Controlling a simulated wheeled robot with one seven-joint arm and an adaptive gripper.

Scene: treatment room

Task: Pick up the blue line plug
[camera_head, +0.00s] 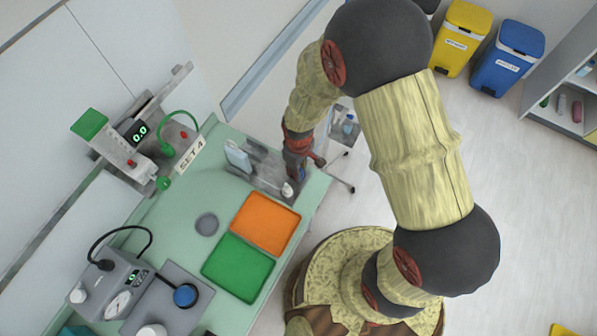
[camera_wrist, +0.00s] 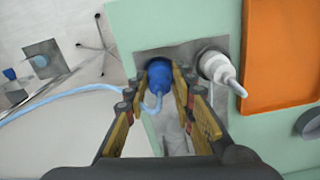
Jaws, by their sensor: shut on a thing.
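The blue line plug (camera_wrist: 159,72) is in the wrist view, between the fingers of my gripper (camera_wrist: 157,84). The fingers are shut on it. A light blue line (camera_wrist: 75,91) loops from the plug and runs off to the left. The plug is at a grey plate (camera_wrist: 182,52) on the green table top; I cannot tell whether it is seated there or lifted. In the head view my gripper (camera_head: 298,165) points down at the far right corner of the table, and little of the plug shows there.
A white fitting (camera_wrist: 217,69) stands right beside my gripper. An orange tray (camera_head: 265,222) and a green tray (camera_head: 238,267) lie nearer on the table (camera_head: 180,215). A device with a gauge (camera_head: 115,285) stands at front left. Yellow (camera_head: 462,38) and blue (camera_head: 507,58) bins stand behind.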

